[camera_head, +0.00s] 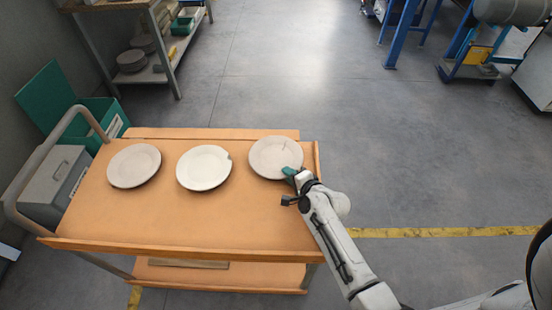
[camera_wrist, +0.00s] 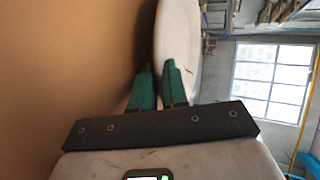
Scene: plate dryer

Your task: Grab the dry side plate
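Three pale round plates lie in a row on an orange-topped cart (camera_head: 150,222): a left plate (camera_head: 134,166), a middle plate (camera_head: 203,168) with a notch at its right edge, and a right plate (camera_head: 270,153) with a dark mark. No label shows which is the dry side plate. My gripper (camera_head: 290,172) is at the near right rim of the right plate. In the wrist view the green fingers (camera_wrist: 157,68) are close together, with the plate's edge (camera_wrist: 178,30) showing between and behind them. I cannot tell whether they clamp the rim.
A grey box (camera_head: 55,180) and a green open bin (camera_head: 100,115) stand left of the cart by its tubular handle (camera_head: 45,150). A shelf unit (camera_head: 160,50) is behind. Blue-framed equipment (camera_head: 400,35) stands at the far right.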

